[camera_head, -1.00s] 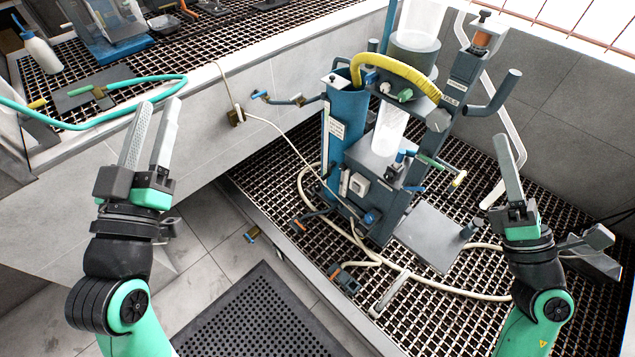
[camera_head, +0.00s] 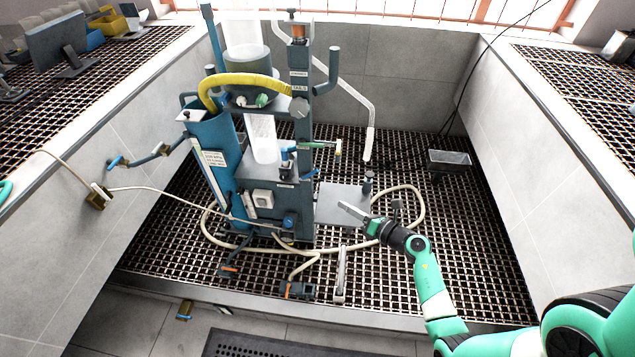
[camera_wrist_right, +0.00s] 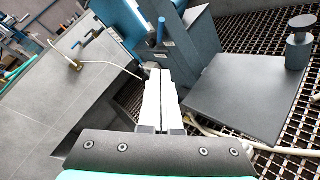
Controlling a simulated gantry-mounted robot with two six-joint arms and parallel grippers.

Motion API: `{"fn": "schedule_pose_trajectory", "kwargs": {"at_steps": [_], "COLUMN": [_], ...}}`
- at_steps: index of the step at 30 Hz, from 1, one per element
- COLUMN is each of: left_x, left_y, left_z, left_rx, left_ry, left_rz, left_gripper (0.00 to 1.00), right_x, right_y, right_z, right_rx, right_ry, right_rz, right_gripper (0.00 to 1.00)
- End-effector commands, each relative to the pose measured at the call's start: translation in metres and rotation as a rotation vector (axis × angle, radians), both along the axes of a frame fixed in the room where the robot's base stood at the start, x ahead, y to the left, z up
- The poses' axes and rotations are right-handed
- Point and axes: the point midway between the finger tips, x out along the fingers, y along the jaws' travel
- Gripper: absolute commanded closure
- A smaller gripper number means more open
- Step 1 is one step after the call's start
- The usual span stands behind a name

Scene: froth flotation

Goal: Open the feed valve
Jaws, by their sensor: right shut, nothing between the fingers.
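The flotation rig stands on the grating, with a blue column (camera_head: 214,160) and a dark grey frame (camera_head: 300,130). Several valves show, and I cannot tell which is the feed valve. One has a green lever (camera_head: 318,144) on the frame's right side, with a small blue handle (camera_head: 290,149) beside it. A pipe valve with a blue handle (camera_head: 118,162) is at the left wall. My right gripper (camera_head: 345,207) is shut and empty, in front of the rig's grey side plate (camera_head: 335,192). Its closed fingers (camera_wrist_right: 161,90) show in the right wrist view. My left gripper is out of view.
A yellow hose (camera_head: 245,80) arches over the rig. A cream hose (camera_head: 415,200) loops on the grating, near small orange-handled valves (camera_head: 297,289). Walls rise on both sides. A black tray (camera_head: 449,158) sits at the back right. Grating to the right is open.

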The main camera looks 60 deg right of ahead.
Motion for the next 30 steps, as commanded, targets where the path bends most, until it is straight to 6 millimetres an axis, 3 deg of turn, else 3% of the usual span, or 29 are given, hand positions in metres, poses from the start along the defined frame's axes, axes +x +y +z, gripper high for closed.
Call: {"fn": "schedule_pose_trajectory", "kwargs": {"at_steps": [5, 16, 21, 30], "left_x": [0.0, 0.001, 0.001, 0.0], "left_y": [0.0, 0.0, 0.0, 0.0], "left_z": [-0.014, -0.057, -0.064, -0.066], "left_rx": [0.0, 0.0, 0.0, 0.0], "left_ry": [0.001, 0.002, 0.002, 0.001], "left_rz": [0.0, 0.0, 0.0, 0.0], "left_gripper": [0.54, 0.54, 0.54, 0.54], "right_x": [0.023, 0.097, 0.111, 0.117], "right_y": [-0.006, -0.031, -0.049, -0.056], "right_z": [-0.007, -0.022, -0.007, -0.001], "right_rx": [-0.003, -0.005, -0.004, -0.001], "right_ry": [-0.002, -0.004, -0.004, -0.001], "right_rz": [0.004, 0.004, 0.002, 0.002], "right_gripper": [1.0, 1.0, 1.0, 1.0]}}
